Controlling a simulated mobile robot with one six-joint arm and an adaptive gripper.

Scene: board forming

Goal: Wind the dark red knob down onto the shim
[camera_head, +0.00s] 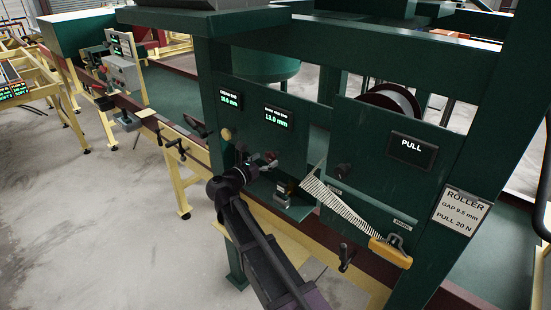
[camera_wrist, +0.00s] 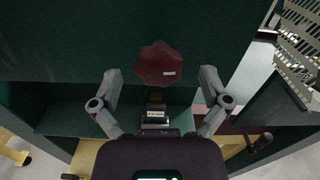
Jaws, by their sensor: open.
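The dark red knob (camera_wrist: 160,65) is faceted, with a small white mark on its face, in the upper middle of the wrist view. In the head view the knob (camera_head: 271,156) shows small on the green machine front. My gripper (camera_wrist: 160,73) is open, with one grey finger on each side of the knob and clear gaps between. In the head view my gripper (camera_head: 253,170) is close to the machine front, partly hidden by my wrist. A small labelled block (camera_wrist: 155,115) sits on a ledge below the knob. I cannot tell whether the shim is part of it.
Two displays hang above; the right display (camera_head: 278,118) reads 13.0 mm. A PULL display (camera_head: 412,150) and a ROLLER sign (camera_head: 461,211) are farther right. Crank handles (camera_head: 346,257) stick out below.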

